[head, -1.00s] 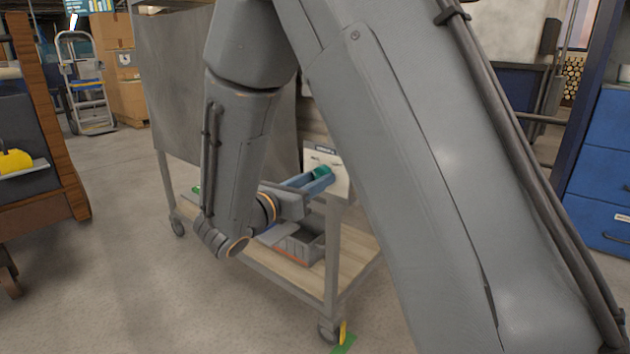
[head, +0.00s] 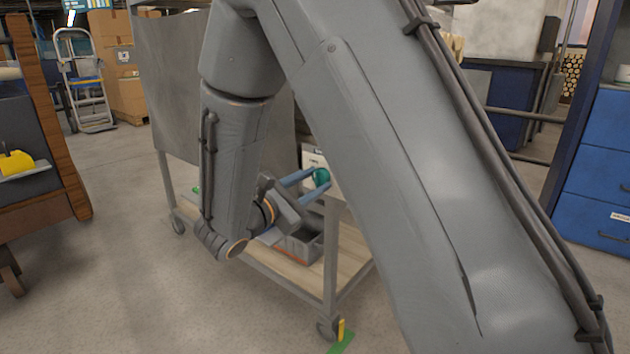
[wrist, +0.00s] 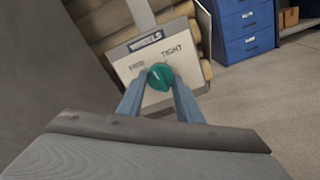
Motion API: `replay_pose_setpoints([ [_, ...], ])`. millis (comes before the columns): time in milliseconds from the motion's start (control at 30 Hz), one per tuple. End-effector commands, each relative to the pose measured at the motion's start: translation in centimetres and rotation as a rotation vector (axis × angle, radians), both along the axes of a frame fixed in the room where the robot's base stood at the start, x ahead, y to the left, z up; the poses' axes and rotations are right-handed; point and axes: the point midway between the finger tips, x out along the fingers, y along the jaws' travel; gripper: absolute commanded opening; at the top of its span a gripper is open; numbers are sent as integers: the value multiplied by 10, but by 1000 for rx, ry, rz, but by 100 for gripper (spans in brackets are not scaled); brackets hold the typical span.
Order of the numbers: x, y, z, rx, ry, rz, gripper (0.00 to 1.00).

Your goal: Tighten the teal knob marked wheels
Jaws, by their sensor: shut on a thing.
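The teal knob (wrist: 160,77) sits on a pale panel (wrist: 128,68) under a dark label reading WHEELS. In the head view the knob (head: 321,177) shows between the fingertips, and most of the panel is hidden behind my arm.
The panel is at a grey cart with a wooden lower shelf (head: 345,262) holding a grey bin (head: 300,246). A caster with a yellow tab (head: 341,328) stands by green floor tape. Blue drawers (head: 600,190) stand at right. Open floor lies at left.

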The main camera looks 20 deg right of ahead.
Motion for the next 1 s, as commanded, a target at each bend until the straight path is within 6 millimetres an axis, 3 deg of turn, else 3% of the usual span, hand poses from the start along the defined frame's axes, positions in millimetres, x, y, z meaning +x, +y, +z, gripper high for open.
replay_pose_setpoints([
  [600, 3, 4, 1, 342, -466, 8, 9],
  [1000, 4, 4, 2, 500, -681, 8, 10],
])
